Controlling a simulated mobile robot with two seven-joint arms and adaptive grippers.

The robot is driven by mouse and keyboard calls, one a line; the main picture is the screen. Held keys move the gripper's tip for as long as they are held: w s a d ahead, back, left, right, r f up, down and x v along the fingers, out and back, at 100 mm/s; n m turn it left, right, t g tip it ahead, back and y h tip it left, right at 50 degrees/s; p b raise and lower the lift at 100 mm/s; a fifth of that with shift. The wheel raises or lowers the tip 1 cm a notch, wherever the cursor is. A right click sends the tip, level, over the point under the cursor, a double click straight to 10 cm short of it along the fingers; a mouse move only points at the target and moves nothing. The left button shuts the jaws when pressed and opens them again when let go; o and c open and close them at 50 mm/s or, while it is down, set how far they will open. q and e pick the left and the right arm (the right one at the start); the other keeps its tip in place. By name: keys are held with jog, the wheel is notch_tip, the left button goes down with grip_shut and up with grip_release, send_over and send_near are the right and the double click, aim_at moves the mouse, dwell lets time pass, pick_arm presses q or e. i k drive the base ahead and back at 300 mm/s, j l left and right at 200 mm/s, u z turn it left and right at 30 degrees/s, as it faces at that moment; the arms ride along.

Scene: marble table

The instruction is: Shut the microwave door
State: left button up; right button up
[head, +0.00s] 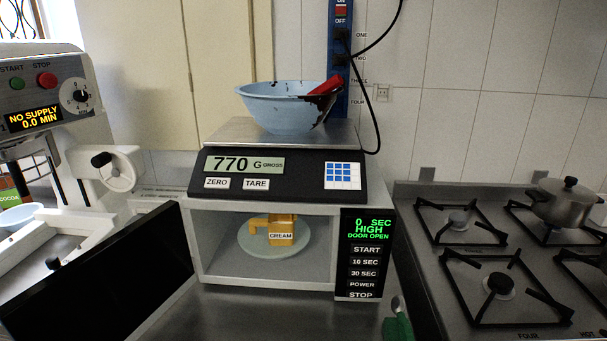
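The microwave (366,262) stands on the counter in the middle of the head view. Its display reads "0 SEC HIGH DOOR OPEN". Its dark door (100,270) is swung wide open to the left. Inside, a yellow container labelled CREAM (281,231) sits on the round turntable plate (262,250). Neither of my grippers is in view.
A scale (280,178) reading 770 G rests on top of the microwave and bears a blue bowl (278,108) with a red item in it. A machine (60,100) stands at the left. A stove (480,240) with a pot (563,203) is at the right. A green object (398,326) lies front right.

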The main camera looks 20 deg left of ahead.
aim_at(116, 290)
jog(key=k+j, duration=0.2)
jog(key=j, duration=0.2)
jog(key=k+j+z, duration=0.1)
jog(key=j, duration=0.35)
jog(key=k+j+z, duration=0.1)
jog(key=k+j, duration=0.3)
jog(key=j, duration=0.25)
jog(key=k+j+z, duration=0.1)
jog(key=j, duration=0.2)
jog(key=k+j, duration=0.1)
jog(key=j, duration=0.25)
jog(key=j+z, duration=0.1)
jog(key=j, duration=0.65)
jog(key=k+j+z, duration=0.1)
jog(key=j, duration=0.6)
jog(key=k, duration=0.2)
jog(key=i, duration=0.2)
